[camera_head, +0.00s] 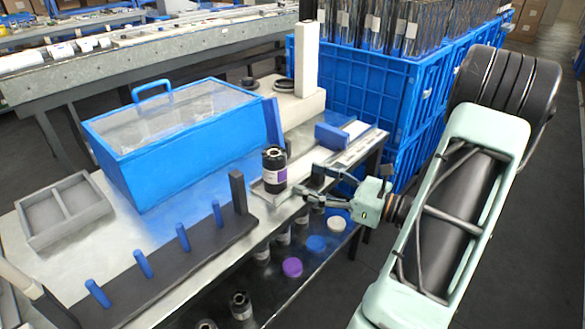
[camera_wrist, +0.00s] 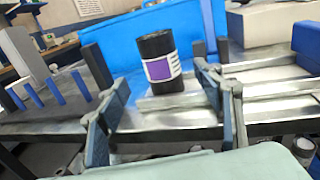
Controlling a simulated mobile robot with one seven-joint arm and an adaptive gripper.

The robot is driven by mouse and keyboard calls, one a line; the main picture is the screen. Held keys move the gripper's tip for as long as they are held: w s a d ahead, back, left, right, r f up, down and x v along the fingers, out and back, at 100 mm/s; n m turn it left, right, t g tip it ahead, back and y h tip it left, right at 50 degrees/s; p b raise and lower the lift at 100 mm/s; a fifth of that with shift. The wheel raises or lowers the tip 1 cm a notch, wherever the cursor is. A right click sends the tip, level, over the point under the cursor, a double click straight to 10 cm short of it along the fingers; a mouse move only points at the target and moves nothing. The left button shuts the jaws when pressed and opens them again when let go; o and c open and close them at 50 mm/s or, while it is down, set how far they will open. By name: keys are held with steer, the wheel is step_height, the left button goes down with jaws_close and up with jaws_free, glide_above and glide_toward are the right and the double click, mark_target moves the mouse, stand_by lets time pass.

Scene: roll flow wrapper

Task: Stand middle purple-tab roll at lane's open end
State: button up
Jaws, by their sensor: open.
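A black roll with a white label and a purple tab (camera_head: 274,170) stands upright on a metal strip, the lane (camera_head: 345,152), near its left end. In the wrist view the same purple-tab roll (camera_wrist: 160,62) stands upright beyond my fingers, between them in the picture. My gripper (camera_head: 307,180) is open and empty, just to the right of the roll and apart from it as far as I can tell. Its two fingers also show spread in the wrist view (camera_wrist: 165,115). The lane's far part runs toward a blue block (camera_head: 335,138).
A blue box with a clear lid (camera_head: 180,135) stands behind. A dark rack with several blue pegs (camera_head: 165,260) lies along the front edge, its upright end post (camera_head: 238,192) left of the roll. A grey divided tray (camera_head: 65,212) is at left. More rolls stand on the lower shelf (camera_head: 280,285).

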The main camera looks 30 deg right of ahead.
steer(key=shift+v, duration=1.55)
steer(key=shift+w, duration=0.1)
